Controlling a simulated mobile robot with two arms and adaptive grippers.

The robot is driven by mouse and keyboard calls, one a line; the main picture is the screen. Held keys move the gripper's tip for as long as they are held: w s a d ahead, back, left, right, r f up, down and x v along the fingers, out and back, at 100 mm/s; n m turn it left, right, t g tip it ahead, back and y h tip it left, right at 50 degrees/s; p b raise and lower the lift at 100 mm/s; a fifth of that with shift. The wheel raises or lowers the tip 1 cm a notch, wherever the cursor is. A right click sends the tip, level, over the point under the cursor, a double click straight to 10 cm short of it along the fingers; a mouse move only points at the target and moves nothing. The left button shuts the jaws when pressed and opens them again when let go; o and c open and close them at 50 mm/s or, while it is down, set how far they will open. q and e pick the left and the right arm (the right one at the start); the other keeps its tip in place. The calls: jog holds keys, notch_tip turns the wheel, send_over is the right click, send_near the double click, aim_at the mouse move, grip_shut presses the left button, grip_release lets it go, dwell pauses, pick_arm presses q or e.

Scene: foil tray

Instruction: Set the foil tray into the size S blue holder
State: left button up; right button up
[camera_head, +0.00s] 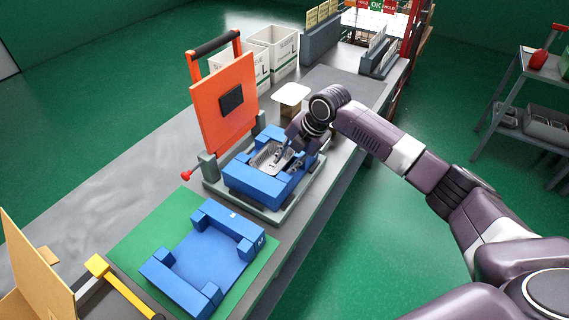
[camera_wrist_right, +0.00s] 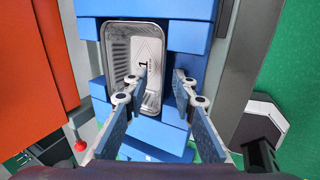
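The silver foil tray (camera_head: 268,158) sits inside a blue holder (camera_head: 258,183) on the grey base of the orange-lidded station. In the right wrist view the foil tray (camera_wrist_right: 117,50) lies between the blue blocks (camera_wrist_right: 190,35), with a label marked "1" on its floor. My right gripper (camera_wrist_right: 160,82) is open over the tray's right side. One finger is over the inside and the other beyond the right rim; I cannot tell whether they touch it. A second blue holder (camera_head: 205,258) lies empty on the green mat. Its size mark is too small to read. My left gripper is out of view.
The orange lid (camera_head: 222,105) stands raised behind the station, with a red-knobbed lever (camera_head: 187,174) at its left. White bins (camera_head: 275,50) stand farther back. A yellow-handled tool (camera_head: 110,275) is at the lower left.

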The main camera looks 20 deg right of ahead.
jog(key=v, duration=1)
jog(key=shift+r, duration=0.2)
jog(key=shift+s+d, duration=0.1)
jog(key=shift+d, duration=0.05)
